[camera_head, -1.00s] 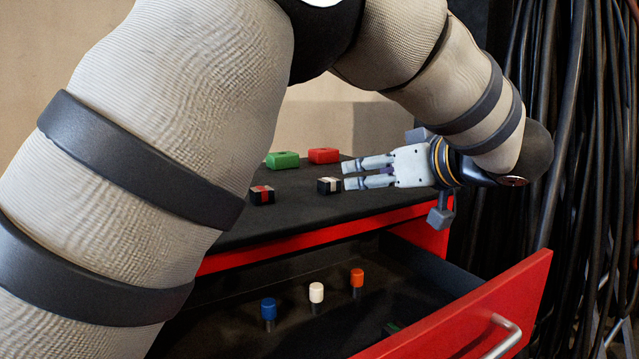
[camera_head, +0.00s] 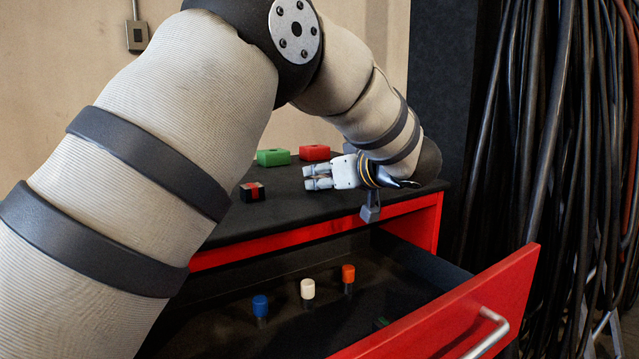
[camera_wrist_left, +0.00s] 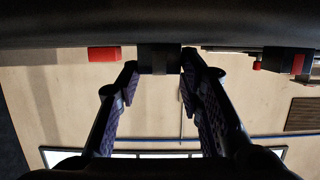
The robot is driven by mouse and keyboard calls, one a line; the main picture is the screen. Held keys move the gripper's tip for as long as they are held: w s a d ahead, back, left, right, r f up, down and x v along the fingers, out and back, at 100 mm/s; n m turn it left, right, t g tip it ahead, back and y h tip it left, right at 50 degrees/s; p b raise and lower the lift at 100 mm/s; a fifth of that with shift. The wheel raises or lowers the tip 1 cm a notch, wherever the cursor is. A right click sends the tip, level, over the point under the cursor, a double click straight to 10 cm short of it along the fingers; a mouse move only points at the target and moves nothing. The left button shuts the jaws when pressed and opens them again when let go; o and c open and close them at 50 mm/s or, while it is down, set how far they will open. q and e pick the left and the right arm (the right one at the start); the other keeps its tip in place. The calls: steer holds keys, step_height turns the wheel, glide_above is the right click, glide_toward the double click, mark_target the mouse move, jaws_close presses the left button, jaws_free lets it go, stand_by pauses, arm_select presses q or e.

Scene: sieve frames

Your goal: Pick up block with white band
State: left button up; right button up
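My left gripper (camera_head: 318,176) is low over the black cabinet top, its two fingers apart and pointing left. The white-banded block is hidden in the head view, where the gripper covers its earlier place. In the left wrist view a dark block (camera_wrist_left: 160,58) sits at the fingertips, between the two fingers, against the dark top surface. I cannot make out its band or whether the fingers touch it. A black block with a red band (camera_head: 252,191) stands to the left of the gripper. My right gripper is not in view.
Behind the gripper are a green block (camera_head: 273,157) and a red block (camera_head: 314,152). Below is an open red drawer (camera_head: 450,312) with blue (camera_head: 260,305), white (camera_head: 307,289) and orange (camera_head: 348,273) capped pegs. Black cables (camera_head: 545,130) hang at the right.

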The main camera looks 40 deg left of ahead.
arm_select(q)
jaws_close()
steer(key=shift+r, duration=0.1)
steer(key=shift+r, duration=0.35)
steer(key=s+d+r, duration=0.5)
steer(key=d+r, duration=0.7)
steer(key=d, duration=0.1)
